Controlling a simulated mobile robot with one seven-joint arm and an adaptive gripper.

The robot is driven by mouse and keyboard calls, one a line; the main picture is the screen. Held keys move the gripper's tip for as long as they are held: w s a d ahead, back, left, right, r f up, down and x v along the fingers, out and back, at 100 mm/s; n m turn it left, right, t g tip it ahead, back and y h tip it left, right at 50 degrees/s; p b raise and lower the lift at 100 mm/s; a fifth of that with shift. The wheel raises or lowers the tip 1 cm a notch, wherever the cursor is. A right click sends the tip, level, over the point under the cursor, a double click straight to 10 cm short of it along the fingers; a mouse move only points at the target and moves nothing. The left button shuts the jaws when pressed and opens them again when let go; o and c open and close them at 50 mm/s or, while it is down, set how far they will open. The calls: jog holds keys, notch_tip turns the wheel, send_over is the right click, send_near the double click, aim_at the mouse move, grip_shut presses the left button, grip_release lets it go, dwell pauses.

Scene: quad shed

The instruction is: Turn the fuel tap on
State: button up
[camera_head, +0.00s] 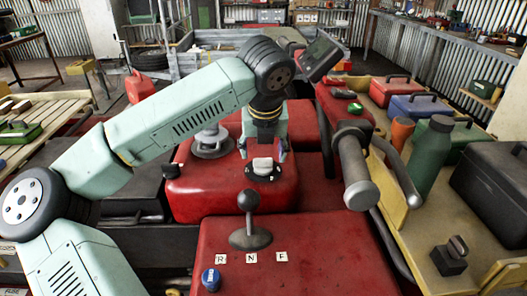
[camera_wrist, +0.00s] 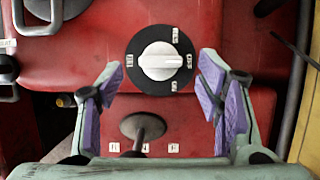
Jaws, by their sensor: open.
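The fuel tap is a white knob (camera_wrist: 160,62) on a round black plate (camera_wrist: 138,77), set in a red panel; it also shows in the head view (camera_head: 262,164). The knob's bar lies left to right, its narrow end towards the right-hand label, which looks like OFF. Other small labels sit left, above and below, too small to read surely. My gripper (camera_wrist: 160,68) is open, its purple-padded fingers apart on either side of the plate. It also shows in the head view (camera_head: 264,151), pointing down over the tap. I see no contact with the knob.
A black-knobbed lever (camera_head: 249,203) with R, N, F labels stands in front of the tap. A handlebar grip (camera_head: 357,180) rises at right. A grey cap (camera_head: 211,140) stands behind left. A bench at right holds a green bottle (camera_head: 431,158) and several toolboxes.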

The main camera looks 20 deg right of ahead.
aim_at(263, 159)
jog(key=shift+p+x, duration=0.3)
jog(key=shift+x, duration=1.2)
jog(key=c, duration=1.2)
